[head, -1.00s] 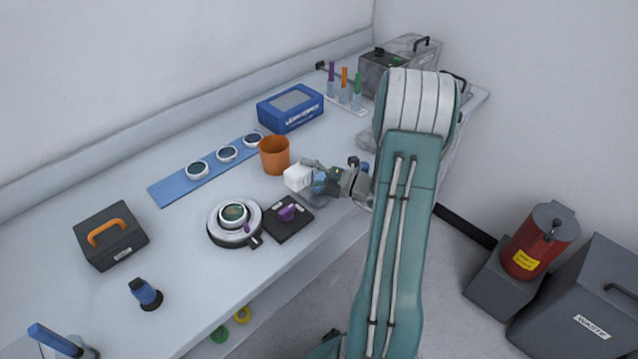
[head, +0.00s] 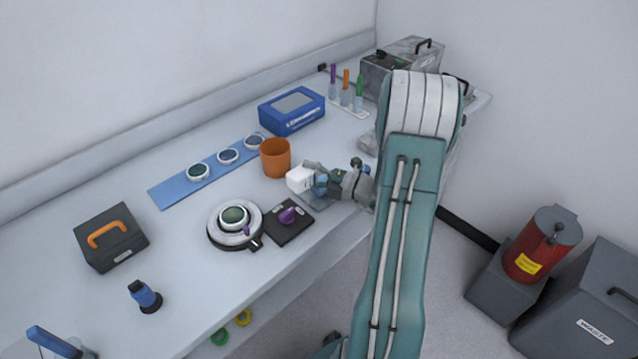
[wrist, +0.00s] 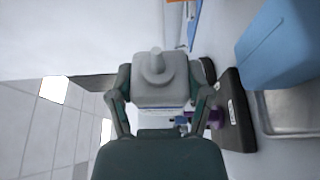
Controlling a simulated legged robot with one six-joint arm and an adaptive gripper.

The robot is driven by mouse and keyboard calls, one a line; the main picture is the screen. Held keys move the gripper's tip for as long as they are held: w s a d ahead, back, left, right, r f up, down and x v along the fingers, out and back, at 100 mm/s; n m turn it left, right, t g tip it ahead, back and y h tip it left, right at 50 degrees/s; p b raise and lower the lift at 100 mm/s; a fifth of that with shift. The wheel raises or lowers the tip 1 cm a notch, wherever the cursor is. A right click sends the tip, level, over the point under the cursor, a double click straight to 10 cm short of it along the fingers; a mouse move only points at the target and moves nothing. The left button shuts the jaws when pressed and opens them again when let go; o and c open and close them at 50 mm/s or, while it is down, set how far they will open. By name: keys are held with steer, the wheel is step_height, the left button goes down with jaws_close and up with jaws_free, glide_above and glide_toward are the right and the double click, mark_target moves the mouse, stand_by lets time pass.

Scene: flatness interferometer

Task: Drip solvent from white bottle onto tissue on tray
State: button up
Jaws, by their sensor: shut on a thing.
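My gripper (head: 318,178) is shut on the white bottle (head: 300,179) and holds it above the near side of the bench. In the wrist view the bottle (wrist: 160,80) sits between both fingers, with its nozzle side facing the camera. The bottle looks tipped onto its side, but its exact tilt is unclear. The grey tray (head: 314,201) lies below my gripper, partly hidden by it. A light blue object (wrist: 282,48), perhaps the tissue, shows over the metal tray (wrist: 300,128) in the wrist view. No drops can be seen.
A black box with a purple knob (head: 288,216) and a round stage (head: 235,226) stand left of the tray. An orange cup (head: 275,158) stands close behind the bottle. A blue case (head: 292,110) is farther back.

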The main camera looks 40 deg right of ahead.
steer(key=n, duration=0.1)
steer(key=r+n, duration=0.1)
steer(key=shift+w+d+r+n+g+h, duration=0.1)
steer(key=shift+d+n+g+h, duration=0.05)
steer(key=shift+n+g+h, duration=0.2)
steer(key=n, duration=0.1)
steer(key=r+n+g+h, duration=0.1)
steer(key=n+h, duration=0.1)
steer(key=n, duration=0.1)
steer(key=shift+d+r, duration=0.2)
steer(key=shift+r, duration=0.1)
steer(key=r+n+h, duration=0.1)
steer(key=d+r+n+h, duration=0.1)
steer(key=r+n, duration=0.1)
steer(key=d+r+n+g+h, duration=0.1)
steer(key=n, duration=0.1)
steer(key=shift+d+r, duration=0.15)
steer(key=shift+r, duration=0.15)
steer(key=shift+d+r+n+h, duration=0.5)
steer(key=shift+r+n+h, duration=0.25)
steer(key=shift+r+n, duration=0.2)
